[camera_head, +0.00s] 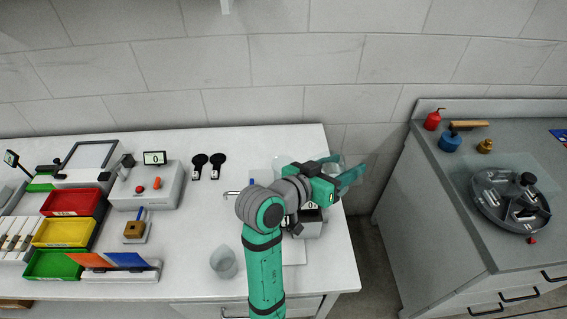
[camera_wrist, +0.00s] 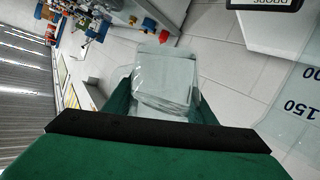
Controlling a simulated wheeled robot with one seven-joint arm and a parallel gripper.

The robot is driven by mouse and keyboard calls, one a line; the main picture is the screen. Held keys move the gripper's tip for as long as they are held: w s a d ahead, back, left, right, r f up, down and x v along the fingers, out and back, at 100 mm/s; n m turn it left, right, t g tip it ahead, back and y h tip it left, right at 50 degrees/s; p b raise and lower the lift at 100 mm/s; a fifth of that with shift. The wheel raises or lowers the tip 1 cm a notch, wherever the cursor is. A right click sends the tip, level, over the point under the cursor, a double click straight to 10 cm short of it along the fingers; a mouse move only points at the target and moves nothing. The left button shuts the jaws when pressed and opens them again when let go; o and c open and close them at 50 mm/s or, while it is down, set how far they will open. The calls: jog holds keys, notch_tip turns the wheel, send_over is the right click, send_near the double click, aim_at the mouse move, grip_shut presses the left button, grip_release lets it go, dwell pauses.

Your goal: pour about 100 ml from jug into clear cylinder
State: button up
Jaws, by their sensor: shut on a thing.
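My gripper (camera_head: 350,172) is at the right end of the white bench, raised above it. It is shut on a clear, see-through vessel, which I take to be the jug (camera_wrist: 165,75); it sits between the green fingers in the wrist view. In the head view the vessel is faint and partly hidden by the fingers. A clear wall with printed marks 100 and 150 (camera_wrist: 300,112) is close by at the right of the wrist view; I cannot tell which vessel it belongs to. Another clear vessel (camera_head: 223,263) stands on the bench left of my arm. I cannot make out any liquid level.
A grey device with a display (camera_head: 311,222) stands below my gripper, partly hidden by my arm. Red (camera_head: 75,203), yellow (camera_head: 65,232) and green (camera_head: 52,265) bins are at left. A gap separates the bench from the grey cabinet (camera_head: 430,195) at right.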

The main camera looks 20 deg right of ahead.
aim_at(337, 157)
jog(key=shift+w+a+r+n+h, duration=0.25)
jog(key=shift+a+r+n+h, duration=0.1)
jog(key=shift+r, duration=0.5)
jog(key=shift+w+a+r+n+h, duration=0.25)
jog(key=shift+r+n, duration=0.15)
jog(key=shift+r, duration=0.45)
jog(key=shift+w+a+r+n+h, duration=0.25)
jog(key=shift+a+r+n+h, duration=0.1)
jog(key=shift+r, duration=0.5)
jog(key=shift+w+a+r+n, duration=0.15)
jog(key=shift+r+n, duration=0.15)
jog(key=shift+r, duration=0.25)
jog(key=shift+w+a+f+n+h, duration=0.15)
jog(key=shift+w+n+h, duration=0.05)
jog(key=shift+n+h, duration=0.45)
jog(key=shift+a+r+n+h, duration=0.1)
jog(key=shift+r+n+h, duration=0.3)
jog(key=shift+r+n, duration=0.55)
jog(key=shift+w+a+r+n+t+h+b, duration=0.2)
jog(key=shift+r+n+t+h+b, duration=0.25)
jog(key=shift+n, duration=0.55)
dwell(0.5)
